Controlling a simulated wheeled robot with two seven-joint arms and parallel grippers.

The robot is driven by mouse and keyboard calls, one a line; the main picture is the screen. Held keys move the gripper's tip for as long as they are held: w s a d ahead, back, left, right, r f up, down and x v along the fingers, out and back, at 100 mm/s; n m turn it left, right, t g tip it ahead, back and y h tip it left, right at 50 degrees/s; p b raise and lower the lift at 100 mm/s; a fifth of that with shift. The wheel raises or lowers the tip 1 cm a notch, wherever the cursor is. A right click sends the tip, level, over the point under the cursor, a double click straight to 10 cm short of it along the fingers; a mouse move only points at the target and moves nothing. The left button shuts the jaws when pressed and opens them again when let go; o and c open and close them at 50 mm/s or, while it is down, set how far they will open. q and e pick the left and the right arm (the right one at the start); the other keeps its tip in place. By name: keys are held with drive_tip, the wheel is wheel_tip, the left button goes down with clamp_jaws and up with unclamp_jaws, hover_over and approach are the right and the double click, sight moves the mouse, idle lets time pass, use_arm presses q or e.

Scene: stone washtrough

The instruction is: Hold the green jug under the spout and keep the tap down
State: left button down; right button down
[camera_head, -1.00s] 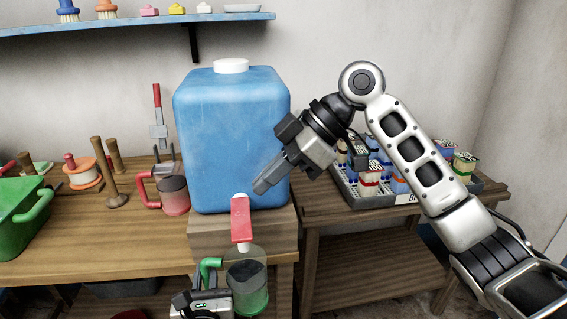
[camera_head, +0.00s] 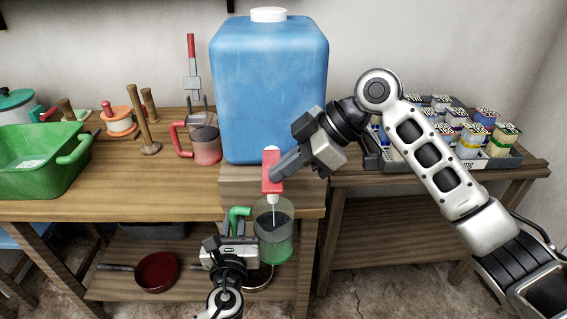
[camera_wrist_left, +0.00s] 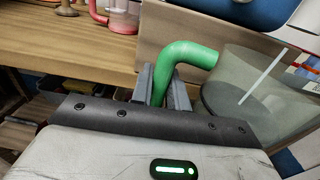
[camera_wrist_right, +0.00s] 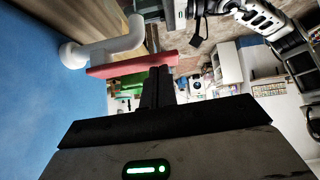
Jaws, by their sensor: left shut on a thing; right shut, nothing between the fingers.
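The green jug (camera_head: 278,245), clear-walled with a green handle (camera_head: 238,213), is upright under the white spout (camera_head: 272,198) of the blue water tank (camera_head: 268,90). My left gripper (camera_head: 236,238) is shut on the handle, which shows between its fingers in the left wrist view (camera_wrist_left: 185,55). A thin pale stream (camera_wrist_left: 262,75) runs from the spout into the jug. My right gripper (camera_head: 276,180) is shut and empty, its tips at the red tap lever (camera_head: 271,165). The lever also shows in the right wrist view (camera_wrist_right: 130,65); whether the tips press it is hard to tell.
A red-handled jug (camera_head: 206,148) stands left of the tank, with a green tub (camera_head: 40,165) further left. A tray (camera_head: 460,160) of small jars is at right. A red pan (camera_head: 156,272) lies on the lower shelf.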

drive_tip(key=shift+s+f+n+t, duration=0.2)
drive_tip(key=shift+f+t, duration=0.2)
drive_tip(key=shift+f, duration=0.15)
drive_tip(key=shift+s+f+n+t, duration=0.1)
drive_tip(key=shift+f+n+t, duration=0.1)
drive_tip(key=shift+f+t, duration=0.25)
drive_tip(key=shift+r, duration=0.1)
idle(5.3)
drive_tip(key=shift+r, duration=1.05)
drive_tip(key=d+r, duration=0.7)
drive_tip(key=r, duration=0.3)
drive_tip(key=shift+s+r, duration=0.2)
drive_tip(key=shift+s, duration=0.15)
